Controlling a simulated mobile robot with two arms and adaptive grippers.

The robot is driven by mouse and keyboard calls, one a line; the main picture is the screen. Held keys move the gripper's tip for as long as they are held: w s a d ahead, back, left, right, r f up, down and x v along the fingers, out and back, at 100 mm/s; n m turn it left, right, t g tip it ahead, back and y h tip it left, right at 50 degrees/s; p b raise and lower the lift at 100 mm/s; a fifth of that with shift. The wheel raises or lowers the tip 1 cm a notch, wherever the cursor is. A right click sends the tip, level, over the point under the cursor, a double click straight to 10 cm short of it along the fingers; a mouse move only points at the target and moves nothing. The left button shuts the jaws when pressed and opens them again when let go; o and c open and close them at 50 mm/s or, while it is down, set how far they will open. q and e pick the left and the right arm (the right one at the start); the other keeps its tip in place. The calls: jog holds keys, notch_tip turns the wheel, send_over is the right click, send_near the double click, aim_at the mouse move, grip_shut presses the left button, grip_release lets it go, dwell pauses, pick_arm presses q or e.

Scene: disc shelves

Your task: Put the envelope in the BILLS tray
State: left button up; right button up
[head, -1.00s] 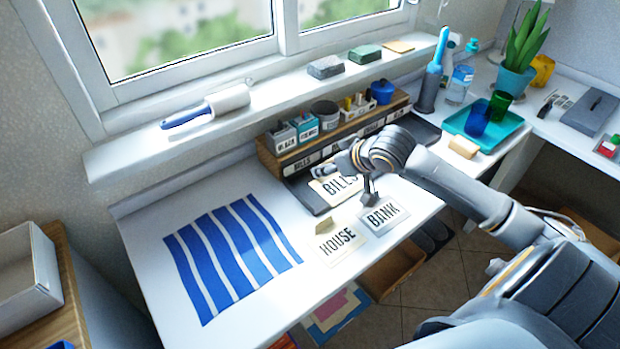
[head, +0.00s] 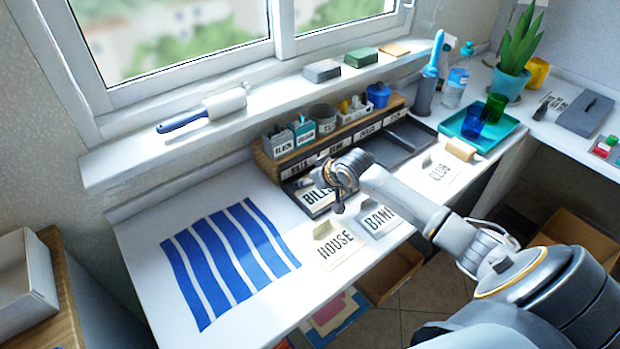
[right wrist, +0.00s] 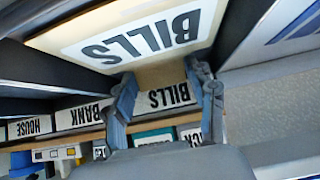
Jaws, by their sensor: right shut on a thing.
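The BILLS envelope (head: 316,199) is a cream card with black lettering. It lies over the leftmost dark tray of the sorter (head: 322,213). In the right wrist view the envelope (right wrist: 135,38) shows between dark tray walls, in front of a BILLS label (right wrist: 165,97) on the sorter. My right gripper (head: 328,180) is shut on the envelope's tan raised tab; its two fingers (right wrist: 164,100) flank the tab in the wrist view. I cannot tell whether the envelope touches the tray floor. My left gripper is not in view.
HOUSE (head: 336,243), BANK (head: 380,220) and CLUB (head: 439,172) envelopes lie along the desk front. A wooden shelf (head: 268,160) with small containers stands behind the trays. A blue-striped mat (head: 232,257) lies left. A teal tray (head: 503,134) with cups is at right.

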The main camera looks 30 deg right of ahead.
jog(key=o, duration=0.7)
jog(key=shift+f, duration=0.1)
jog(key=shift+o, duration=0.2)
jog(key=shift+s+r, duration=0.15)
jog(key=shift+r, duration=0.1)
jog(key=p+v, duration=0.1)
jog(key=v, duration=1)
jog(key=shift+s+r, duration=0.2)
jog(key=shift+r, duration=0.05)
jog(key=shift+d, duration=0.1)
jog(key=shift+f, duration=0.1)
